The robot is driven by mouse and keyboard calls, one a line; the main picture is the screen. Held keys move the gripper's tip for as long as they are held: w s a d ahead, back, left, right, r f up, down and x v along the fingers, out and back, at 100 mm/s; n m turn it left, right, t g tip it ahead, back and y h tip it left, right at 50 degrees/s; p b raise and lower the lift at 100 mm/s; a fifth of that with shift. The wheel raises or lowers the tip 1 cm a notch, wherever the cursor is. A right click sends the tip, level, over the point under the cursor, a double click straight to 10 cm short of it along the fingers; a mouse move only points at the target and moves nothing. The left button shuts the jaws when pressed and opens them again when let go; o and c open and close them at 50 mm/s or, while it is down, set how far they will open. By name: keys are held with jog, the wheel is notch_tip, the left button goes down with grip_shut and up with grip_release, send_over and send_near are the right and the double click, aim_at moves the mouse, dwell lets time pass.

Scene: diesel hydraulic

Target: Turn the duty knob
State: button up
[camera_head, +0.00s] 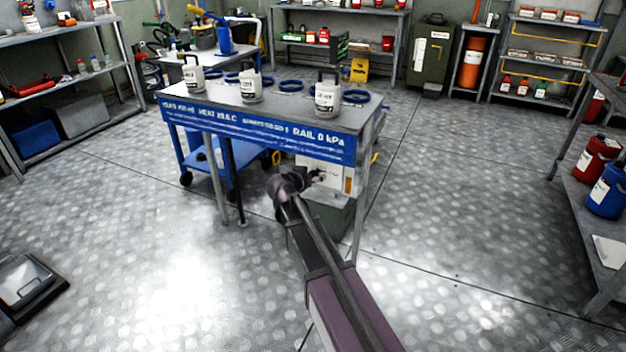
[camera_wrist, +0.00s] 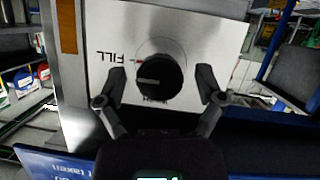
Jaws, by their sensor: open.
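The duty knob (camera_wrist: 158,78) is a round black knob with a pale pointer line, on a white panel (camera_wrist: 205,30) in the wrist view. The word FILL reads upside down beside it, with a small red mark near the knob's rim. The pointer lies toward the left, below the FILL lettering. Other lettering under the knob is partly hidden. My gripper (camera_wrist: 162,84) is open, with one finger on each side of the knob and a gap on both sides. In the head view my gripper (camera_head: 318,176) is in front of the pale panel (camera_head: 335,172) under the table's front edge.
A table (camera_head: 285,112) with a blue lettered front edge stands above the panel and carries white canisters (camera_head: 328,94) and blue rings. A blue cart (camera_head: 205,165) is at its left. A table leg (camera_head: 361,195) stands close right of my gripper. Open floor (camera_head: 460,220) lies to the right.

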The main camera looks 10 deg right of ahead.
jog(key=shift+w, duration=0.1)
jog(key=c, duration=1.1)
jog(key=shift+c, duration=0.2)
jog(key=n+h+b, duration=0.1)
jog(key=n, duration=0.2)
jog(key=shift+w+f+g+h, duration=0.1)
jog(key=shift+f+g+h, duration=0.05)
jog(key=shift+g+h, duration=0.25)
jog(key=n+h+b, duration=0.2)
jog(key=n, duration=0.1)
jog(key=shift+f+b, duration=0.1)
jog(key=shift+b, duration=0.2)
jog(key=n+h+b, duration=0.2)
jog(key=n+b, duration=0.1)
jog(key=n, duration=0.1)
jog(key=shift+n, duration=0.3)
jog(key=shift+n+t+h+b, duration=0.3)
jog(key=shift+n+h+b, duration=0.3)
jog(key=shift+n+b, duration=0.85)
jog(key=shift+n+p, duration=0.35)
jog(key=shift+p, duration=0.05)
